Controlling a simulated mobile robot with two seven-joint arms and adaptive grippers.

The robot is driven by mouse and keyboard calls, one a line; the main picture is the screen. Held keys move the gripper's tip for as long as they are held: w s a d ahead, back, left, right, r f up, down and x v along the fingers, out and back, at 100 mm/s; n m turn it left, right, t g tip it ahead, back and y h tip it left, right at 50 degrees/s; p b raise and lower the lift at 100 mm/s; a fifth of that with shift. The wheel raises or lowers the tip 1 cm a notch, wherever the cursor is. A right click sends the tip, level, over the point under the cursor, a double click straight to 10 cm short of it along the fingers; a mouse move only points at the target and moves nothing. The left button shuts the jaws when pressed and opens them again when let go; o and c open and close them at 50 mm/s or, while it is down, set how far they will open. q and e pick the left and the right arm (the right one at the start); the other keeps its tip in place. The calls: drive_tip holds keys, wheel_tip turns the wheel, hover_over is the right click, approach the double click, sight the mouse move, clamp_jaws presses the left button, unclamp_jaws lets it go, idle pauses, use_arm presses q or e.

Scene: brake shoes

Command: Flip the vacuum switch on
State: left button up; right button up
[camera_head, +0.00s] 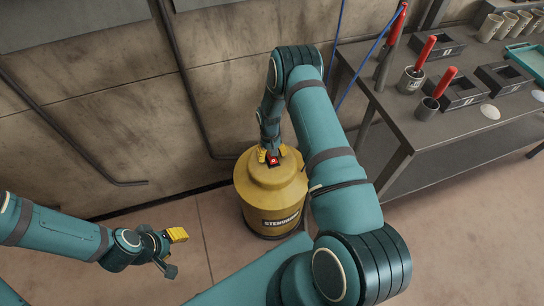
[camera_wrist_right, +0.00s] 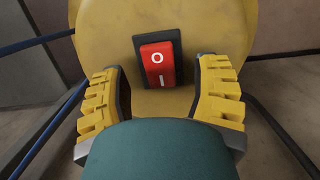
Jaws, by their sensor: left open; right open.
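The yellow vacuum (camera_head: 270,196) stands upright on the floor by the wall. Its red rocker switch (camera_head: 272,160) sits on its upper part; the right wrist view shows the switch (camera_wrist_right: 158,65) in a black frame, with O on the upper half and I on the lower half. I cannot tell surely which half is pressed in. My right gripper (camera_wrist_right: 160,76) is open, its yellow-padded fingers on either side of the switch with nothing between them gripped. In the head view the right gripper (camera_head: 272,153) is over the vacuum's top. My left gripper (camera_head: 173,252) is open and empty, left of the vacuum.
A grey workbench (camera_head: 420,135) stands to the right with red-handled tools (camera_head: 425,52), dark bins (camera_head: 462,92) and cups. A blue hose or cable (camera_head: 368,60) hangs between it and the wall. Pipes run along the wall (camera_head: 120,75). Floor left of the vacuum is clear.

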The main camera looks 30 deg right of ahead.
sight(269, 156)
wheel_tip(269, 156, up, 11)
drive_tip(key=w, duration=0.1)
drive_tip(key=shift+w+d, duration=0.2)
drive_tip(key=shift+w, duration=0.15)
drive_tip(key=shift+f, duration=0.1)
drive_tip(key=s+a+r+n+t+y, duration=0.1)
drive_tip(key=s+a+r+t+y, duration=0.1)
drive_tip(key=s+a, duration=1.7)
drive_tip(key=a+t+y, duration=0.1)
drive_tip(key=a, duration=0.2)
drive_tip(key=shift+a+t+y, duration=0.25)
drive_tip(key=shift+t+y, duration=0.05)
drive_tip(key=shift+t, duration=0.1)
drive_tip(key=shift+c, duration=1.4)
drive_tip(key=shift+d, duration=0.1)
